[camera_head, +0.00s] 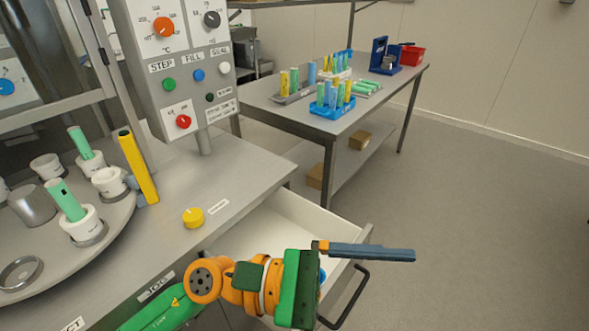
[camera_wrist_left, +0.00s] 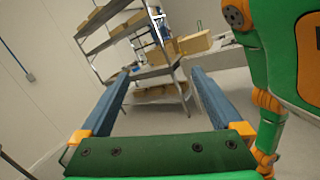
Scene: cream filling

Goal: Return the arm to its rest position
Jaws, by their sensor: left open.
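My left gripper (camera_head: 412,255) is at the lower middle of the head view, at the end of my green and orange arm. It points to the right, over and past the open drawer (camera_head: 303,212). Its blue-grey fingers overlap edge-on there. In the left wrist view the gripper (camera_wrist_left: 160,72) is open, with its two fingers wide apart and nothing between them. My right gripper is not in view.
The drawer's black handle (camera_head: 345,297) is close below the gripper. A round turntable (camera_head: 112,222) with cups and green tubes stands left. A steel table (camera_head: 345,120) with tube racks stands behind. Shelves with boxes (camera_wrist_left: 194,42) show in the wrist view. Floor at right is clear.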

